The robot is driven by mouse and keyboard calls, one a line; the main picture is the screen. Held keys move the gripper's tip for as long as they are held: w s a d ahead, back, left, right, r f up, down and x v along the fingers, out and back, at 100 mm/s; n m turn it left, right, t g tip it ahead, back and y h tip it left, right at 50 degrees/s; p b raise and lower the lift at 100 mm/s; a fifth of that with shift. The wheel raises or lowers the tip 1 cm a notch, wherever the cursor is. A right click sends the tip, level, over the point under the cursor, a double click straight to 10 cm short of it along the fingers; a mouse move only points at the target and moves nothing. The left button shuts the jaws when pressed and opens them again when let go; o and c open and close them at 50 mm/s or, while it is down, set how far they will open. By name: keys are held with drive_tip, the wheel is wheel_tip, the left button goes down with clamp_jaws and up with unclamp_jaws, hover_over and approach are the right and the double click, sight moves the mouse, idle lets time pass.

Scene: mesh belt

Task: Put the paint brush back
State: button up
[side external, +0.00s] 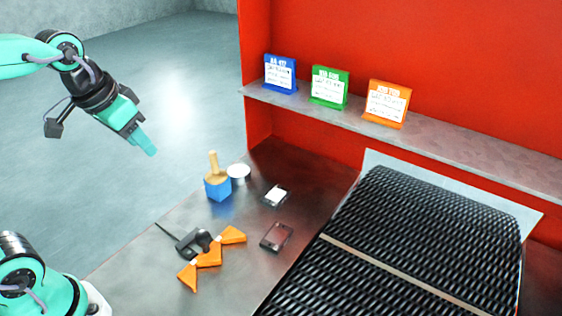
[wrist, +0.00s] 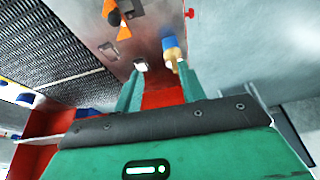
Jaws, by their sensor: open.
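What looks like the paint brush, with a wooden handle (side external: 213,165), stands upright in a blue block-shaped holder (side external: 218,188) on the metal table. In the wrist view the brush (wrist: 173,55) and blue holder (wrist: 168,42) show beyond my right finger. Any bristles are hidden in the holder. My gripper (side external: 149,146) is high in the air, left of the table, pointing down and to the right. It is open and empty, with its fingers apart in the wrist view (wrist: 158,88), and well clear of the brush.
A white round lid or tin (side external: 239,171) is beside the holder. A small white-topped item (side external: 276,195), a dark flat device (side external: 276,236), orange pieces (side external: 209,257) and a black tool (side external: 193,242) lie nearby. A black mesh belt (side external: 430,235) is right; a shelf (side external: 450,143) holds coloured signs.

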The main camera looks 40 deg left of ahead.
drive_tip(key=shift+t, duration=0.6)
drive_tip(key=shift+s+d+f, duration=0.1)
drive_tip(key=shift+s+f, duration=0.2)
drive_tip(key=shift+s, duration=0.55)
drive_tip(key=shift+s+d+f, duration=0.1)
drive_tip(key=shift+s+f, duration=0.25)
drive_tip(key=shift+s, duration=0.55)
drive_tip(key=shift+s+f, duration=0.3)
drive_tip(key=shift+s, duration=0.55)
